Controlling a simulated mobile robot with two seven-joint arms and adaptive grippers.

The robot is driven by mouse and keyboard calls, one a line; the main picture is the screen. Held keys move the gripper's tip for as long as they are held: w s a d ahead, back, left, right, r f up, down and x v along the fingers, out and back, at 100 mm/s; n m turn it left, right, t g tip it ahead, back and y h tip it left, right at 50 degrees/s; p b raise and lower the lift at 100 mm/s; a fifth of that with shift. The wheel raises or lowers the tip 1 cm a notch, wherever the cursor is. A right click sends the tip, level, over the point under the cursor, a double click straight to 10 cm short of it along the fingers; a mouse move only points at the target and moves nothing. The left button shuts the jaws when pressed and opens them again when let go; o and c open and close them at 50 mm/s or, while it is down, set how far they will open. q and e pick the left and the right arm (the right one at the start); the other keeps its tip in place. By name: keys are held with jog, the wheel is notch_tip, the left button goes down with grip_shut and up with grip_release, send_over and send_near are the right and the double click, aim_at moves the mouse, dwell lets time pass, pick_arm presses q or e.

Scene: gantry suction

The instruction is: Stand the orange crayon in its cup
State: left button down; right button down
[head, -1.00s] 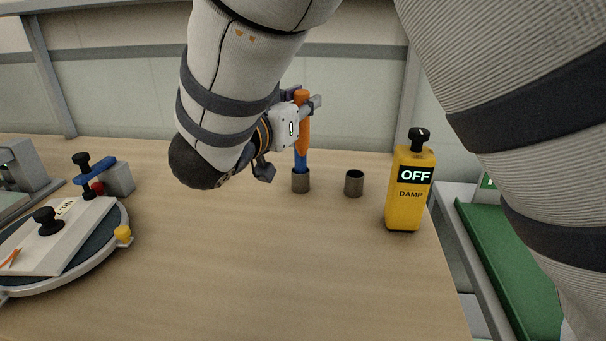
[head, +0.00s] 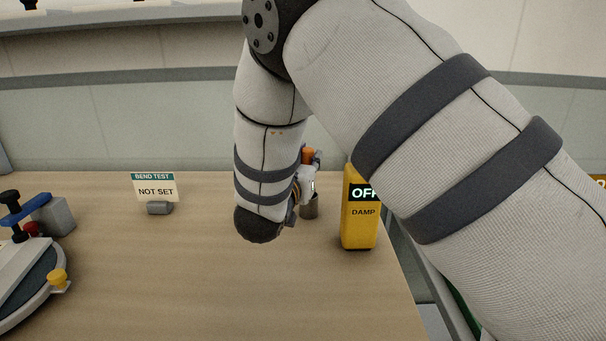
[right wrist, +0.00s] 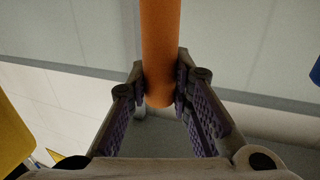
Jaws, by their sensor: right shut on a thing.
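The orange crayon (head: 308,155) stands roughly upright in my right gripper (head: 312,163); its top shows in the head view. In the right wrist view the crayon (right wrist: 160,45) is between the two finger pads of the gripper (right wrist: 161,88), which is shut on it. A grey-brown cup (head: 311,210) stands on the table just below the gripper. The gripper hides the crayon's lower part in the head view, so I cannot tell whether it is inside the cup. My left gripper is not in view.
A yellow DAMP box (head: 360,225) reading OFF stands right of the cup. A BEND TEST sign (head: 155,188) reads NOT SET. A round fixture (head: 30,285) is at the left. My right forearm hides the other cup. A blue thing (right wrist: 316,72) edges the right wrist view.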

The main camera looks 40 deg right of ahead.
jog(key=f, duration=0.3)
jog(key=shift+d+f, duration=0.2)
jog(key=shift+f, duration=0.05)
jog(key=shift+f, duration=0.15)
jog(key=c, duration=1.4)
grip_release()
jog(key=shift+c, duration=0.2)
